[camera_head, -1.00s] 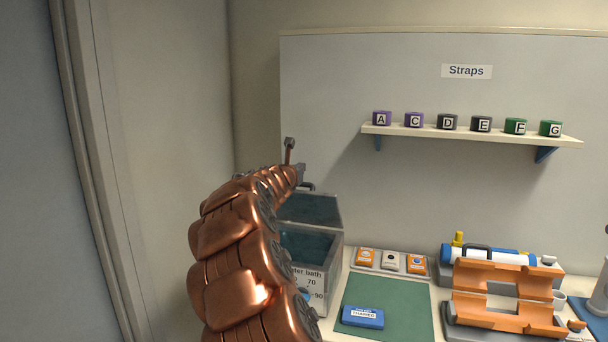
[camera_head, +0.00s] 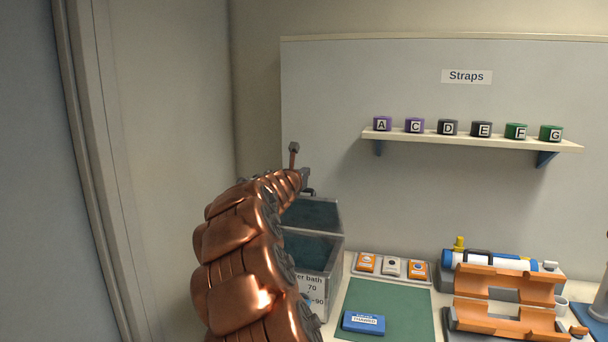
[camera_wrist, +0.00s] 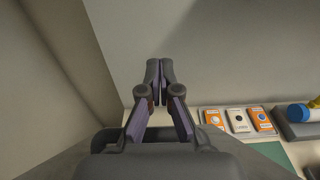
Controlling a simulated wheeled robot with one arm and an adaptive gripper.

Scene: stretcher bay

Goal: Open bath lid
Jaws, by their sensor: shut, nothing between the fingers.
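The water bath (camera_head: 320,262) is a grey box at the left end of the counter, with printed marks on its front. Its lid (camera_head: 318,213) stands raised at the back, and dark teal shows inside the box. My gripper (camera_wrist: 160,72) is shut and empty in the wrist view, with its fingertips together. In the head view my arm comes up on the left side of the bath and hides that side. My gripper is mostly hidden there behind the arm, near the lid's upper left edge. I cannot tell whether it touches the lid.
A tray (camera_head: 376,279) of orange and white blocks, a green mat (camera_head: 405,303) with a blue box (camera_head: 363,322), and an orange cradle (camera_head: 505,285) are to the right. A shelf (camera_head: 470,139) of lettered straps hangs above. A wall stands close at left.

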